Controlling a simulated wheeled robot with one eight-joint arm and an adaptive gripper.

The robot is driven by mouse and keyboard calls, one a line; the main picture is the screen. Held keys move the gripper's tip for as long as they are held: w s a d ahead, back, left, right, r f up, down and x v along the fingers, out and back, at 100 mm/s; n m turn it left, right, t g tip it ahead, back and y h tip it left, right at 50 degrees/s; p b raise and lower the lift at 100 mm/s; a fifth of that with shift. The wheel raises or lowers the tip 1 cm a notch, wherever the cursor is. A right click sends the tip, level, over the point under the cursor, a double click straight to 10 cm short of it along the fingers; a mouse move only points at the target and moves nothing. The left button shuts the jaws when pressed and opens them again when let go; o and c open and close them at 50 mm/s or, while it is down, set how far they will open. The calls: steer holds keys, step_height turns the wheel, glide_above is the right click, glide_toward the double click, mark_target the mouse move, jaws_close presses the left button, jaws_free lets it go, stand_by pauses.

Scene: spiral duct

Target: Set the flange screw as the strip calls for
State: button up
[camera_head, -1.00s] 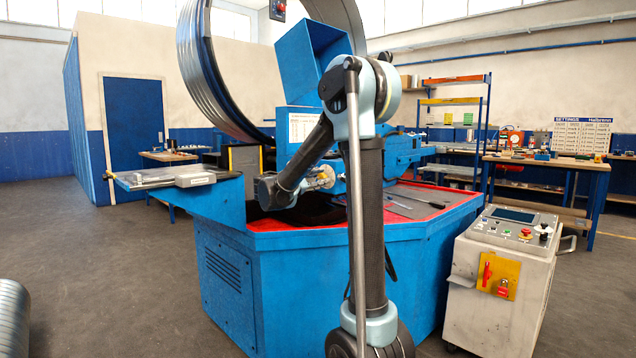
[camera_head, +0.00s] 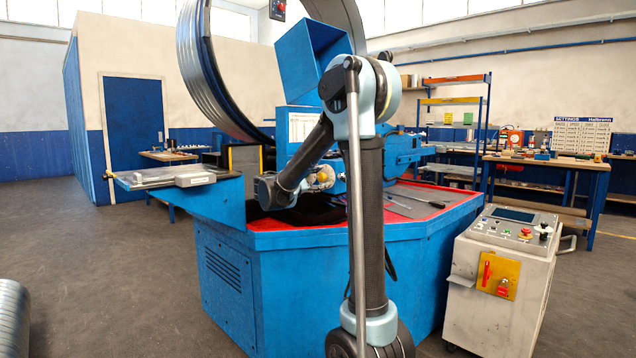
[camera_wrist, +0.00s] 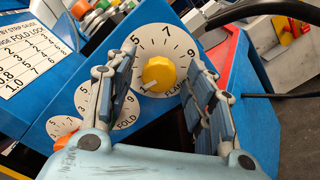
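The flange screw is a yellow knob (camera_wrist: 158,73) on a white numbered dial marked FLANGE, in the middle of the wrist view. Its narrow end seems to point low left, near the 1. My gripper (camera_wrist: 160,60) is open, with one finger on each side of the knob; I cannot tell whether either finger touches it. A settings chart (camera_wrist: 30,52) at the upper left is headed by strip gauge, with FOLD and LOCK columns; part is cut off. The FOLD dial (camera_wrist: 126,112) is partly hidden behind the left finger. In the head view my arm hides most of the dials.
Another white dial (camera_wrist: 62,127) lies left of FOLD. Coloured buttons (camera_wrist: 95,15) sit above. The blue machine (camera_head: 300,270) has a red-edged top with tools on it. A white control cabinet (camera_head: 505,265) stands to the right. A black cable (camera_wrist: 280,95) runs at the right.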

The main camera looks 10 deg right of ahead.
steer(key=shift+a, duration=0.1)
steer(key=v, duration=1.1)
steer(key=shift+s+a, duration=0.2)
steer(key=shift+a, duration=0.1)
steer(key=shift+d, duration=0.1)
steer(key=s+d+f+m+g+y, duration=0.6)
steer(key=s+d+f, duration=0.7)
steer(key=s+d, duration=0.4)
steer(key=s+a+f+m+g+y, duration=0.1)
steer(key=s+a+f+m+y, duration=0.2)
steer(key=s+f, duration=0.5)
steer(key=s+a+f+m+g+y, duration=0.1)
steer(key=s+a+f+m+y, duration=0.3)
steer(key=s+f, duration=0.4)
steer(key=s+m+y, duration=0.1)
steer(key=s, duration=0.3)
steer(key=shift+s+y, duration=0.2)
steer(key=shift+y, duration=0.1)
steer(key=shift+a, duration=0.15)
